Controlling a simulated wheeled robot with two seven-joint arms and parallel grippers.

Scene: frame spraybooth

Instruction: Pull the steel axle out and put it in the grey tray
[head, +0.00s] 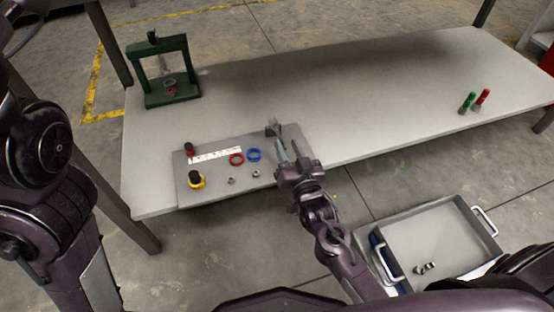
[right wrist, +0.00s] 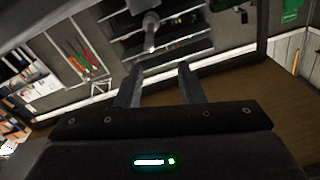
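My right gripper (head: 289,150) reaches over the right end of the grey board, close to a small grey bracket (head: 273,128). In the right wrist view its two fingers (right wrist: 158,78) are apart with nothing between their tips. A round steel rod, apparently the steel axle (right wrist: 150,32), shows ahead of the fingers, its end towards the camera; I see no contact. The axle is hard to make out in the head view. The grey tray (head: 463,210) with pale handles is at the lower right and holds small metal parts (head: 424,268). My left gripper is out of view.
The board (head: 210,190) on the pale table (head: 380,90) carries red and blue rings, a white scale strip, nuts and red and yellow-black knobs. A green press-like frame (head: 170,98) stands at the back left. Green and red cylinders (head: 467,101) stand right. The table's middle is clear.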

